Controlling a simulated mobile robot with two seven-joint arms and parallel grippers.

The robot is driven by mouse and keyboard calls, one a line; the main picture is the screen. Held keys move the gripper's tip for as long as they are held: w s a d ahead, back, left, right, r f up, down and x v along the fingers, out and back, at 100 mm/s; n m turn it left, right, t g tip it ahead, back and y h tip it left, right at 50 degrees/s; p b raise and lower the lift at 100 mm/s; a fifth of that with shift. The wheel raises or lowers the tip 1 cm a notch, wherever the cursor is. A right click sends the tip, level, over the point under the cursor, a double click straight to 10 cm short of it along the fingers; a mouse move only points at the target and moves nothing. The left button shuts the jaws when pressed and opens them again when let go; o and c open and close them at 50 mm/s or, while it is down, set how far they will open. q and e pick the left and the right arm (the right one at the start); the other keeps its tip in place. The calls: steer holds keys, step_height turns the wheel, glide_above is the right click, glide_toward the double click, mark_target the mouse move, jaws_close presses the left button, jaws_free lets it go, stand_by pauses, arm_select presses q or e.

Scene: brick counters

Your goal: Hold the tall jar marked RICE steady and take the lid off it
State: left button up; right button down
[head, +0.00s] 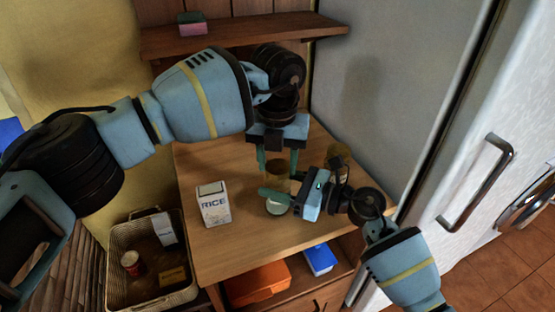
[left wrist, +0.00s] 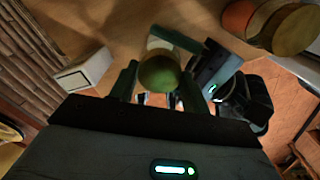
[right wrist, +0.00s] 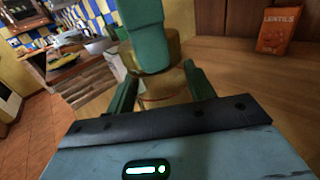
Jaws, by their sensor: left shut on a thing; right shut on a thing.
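A tall jar (head: 275,209) with a pale lower part stands on the wooden counter; no writing shows on it. Its round olive-brown lid (left wrist: 160,74) is at the top, between the fingers of my left gripper (head: 278,170), which points down from above and is shut on it. My right gripper (head: 276,197) comes in level from the right and is shut on the jar's body below the lid. In the right wrist view the jar (right wrist: 162,88) is between my right fingers, partly hidden by a left finger. I cannot tell whether there is a gap under the lid.
A white carton marked RICE (head: 214,204) stands left of the jar. Another brown-lidded jar (head: 339,154) stands behind my right gripper. A LENTILS packet (right wrist: 279,30) shows in the right wrist view. A basket (head: 117,234) stands left of the counter; a fridge (head: 470,130) is on the right.

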mark_target(277, 167)
arm_select(q)
steer(key=n, duration=0.6)
steer(key=shift+n, duration=0.3)
steer(key=shift+r, duration=0.25)
steer(key=shift+r, duration=0.9)
steer(key=shift+r, duration=0.1)
steer(key=shift+r, duration=1.9)
arm_select(e)
steer(key=shift+c, duration=2.3)
jaws_free()
